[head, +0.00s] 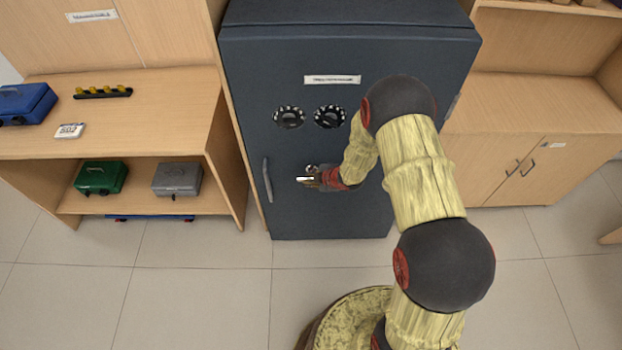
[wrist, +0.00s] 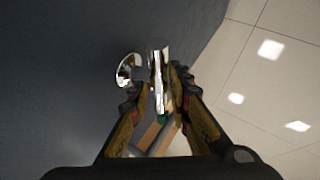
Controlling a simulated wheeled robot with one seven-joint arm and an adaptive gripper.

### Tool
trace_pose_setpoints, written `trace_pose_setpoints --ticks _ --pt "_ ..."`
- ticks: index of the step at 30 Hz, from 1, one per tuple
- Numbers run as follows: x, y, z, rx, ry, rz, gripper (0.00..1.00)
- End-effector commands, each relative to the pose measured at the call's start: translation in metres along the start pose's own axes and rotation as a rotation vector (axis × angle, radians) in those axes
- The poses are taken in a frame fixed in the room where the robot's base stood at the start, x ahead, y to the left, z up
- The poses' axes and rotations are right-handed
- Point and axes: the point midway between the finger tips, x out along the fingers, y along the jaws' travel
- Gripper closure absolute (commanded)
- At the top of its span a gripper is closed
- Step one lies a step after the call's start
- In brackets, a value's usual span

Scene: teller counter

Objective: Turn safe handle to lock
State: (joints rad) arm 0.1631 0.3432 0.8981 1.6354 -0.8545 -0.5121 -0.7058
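The dark blue-grey safe (head: 350,60) stands upright with its door closed. Its small chrome lever handle (head: 304,179) shows low on the door and points left, level in the head view. In the wrist view the bright lever (wrist: 158,80) lies between my fingertips, with its round chrome base (wrist: 129,69) against the door to the left. My gripper (head: 316,178) is at the lever. In the wrist view my gripper (wrist: 153,88) is open around it, the right fingertip close to the lever and a gap on the left. Contact cannot be told.
Two black dials (head: 289,117) sit above the lever. A vertical grey pull bar (head: 267,180) is left of it on the door. A wooden shelf (head: 160,120) with cash boxes stands left, a wooden cabinet (head: 540,165) right. The tiled floor (head: 190,290) in front is clear.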

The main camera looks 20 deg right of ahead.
Motion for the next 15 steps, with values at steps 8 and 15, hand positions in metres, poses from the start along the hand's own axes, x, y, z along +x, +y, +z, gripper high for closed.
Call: trace_pose_setpoints --ticks 8,15 --pt "-0.0002 0.0007 -0.0002 0.000 0.001 0.001 0.67" --pt "-0.0014 0.0012 -0.0002 0.000 0.001 0.002 0.67"
